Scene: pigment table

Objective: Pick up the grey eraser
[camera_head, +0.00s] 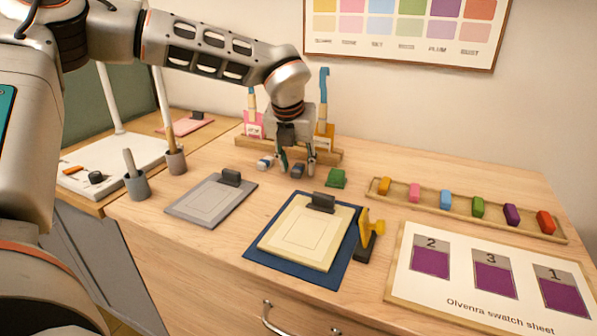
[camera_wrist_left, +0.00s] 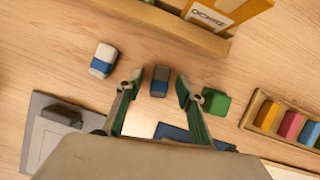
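In the left wrist view the eraser (camera_wrist_left: 160,81) shows between the two fingertips of my left gripper (camera_wrist_left: 158,86), with a gap on each side. The gripper is open and points down, holding nothing. I cannot tell how far the fingertips are above the table. My right gripper is not in view.
A white and blue eraser (camera_wrist_left: 104,60) lies to the left and a green block (camera_wrist_left: 216,102) to the right. A wooden rack (camera_wrist_left: 175,24) stands behind. Grey (camera_head: 205,207) and cream (camera_head: 270,238) clipboards lie in front. A tray of colored blocks (camera_head: 455,210) is at right.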

